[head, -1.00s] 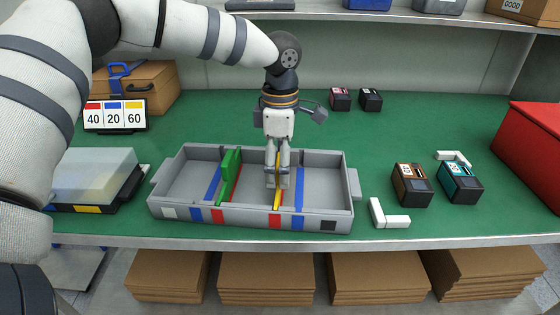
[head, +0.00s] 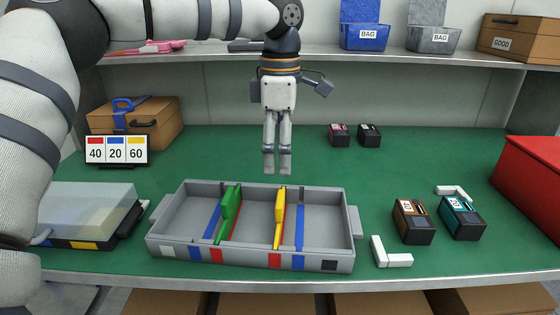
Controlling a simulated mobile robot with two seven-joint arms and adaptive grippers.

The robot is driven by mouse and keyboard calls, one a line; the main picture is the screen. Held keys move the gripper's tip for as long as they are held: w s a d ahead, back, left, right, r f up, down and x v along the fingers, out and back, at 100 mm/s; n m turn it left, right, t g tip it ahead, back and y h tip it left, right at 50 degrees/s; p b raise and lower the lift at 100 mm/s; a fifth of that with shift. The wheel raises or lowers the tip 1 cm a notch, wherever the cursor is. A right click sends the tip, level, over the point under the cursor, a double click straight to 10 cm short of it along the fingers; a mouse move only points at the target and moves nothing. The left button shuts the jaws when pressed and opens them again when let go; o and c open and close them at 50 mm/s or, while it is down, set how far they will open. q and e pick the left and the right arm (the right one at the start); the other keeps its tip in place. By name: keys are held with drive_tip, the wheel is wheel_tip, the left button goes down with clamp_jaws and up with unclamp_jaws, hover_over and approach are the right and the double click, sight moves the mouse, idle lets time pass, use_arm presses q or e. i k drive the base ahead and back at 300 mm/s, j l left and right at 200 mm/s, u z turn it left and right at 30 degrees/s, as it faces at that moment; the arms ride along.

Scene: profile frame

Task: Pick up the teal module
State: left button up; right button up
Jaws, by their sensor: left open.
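The teal module (head: 462,218) is a small black box with a teal top, standing on the green table at the right. It is just right of a similar module with a brown top (head: 414,222). My left gripper (head: 277,172) points down above the back of the grey tray (head: 165,222), well to the left of the teal module. Its fingers are a little apart with nothing between them. My right gripper is not in view.
The tray holds a green divider (head: 231,205) and a yellow divider (head: 280,206). White L-shaped brackets (head: 391,257) lie near the modules. Two more black modules (head: 369,136) stand at the back. A red box (head: 530,172) bounds the right side. A shelf (head: 420,58) runs behind.

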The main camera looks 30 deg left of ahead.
sight(464, 223)
drive_tip(key=k, duration=1)
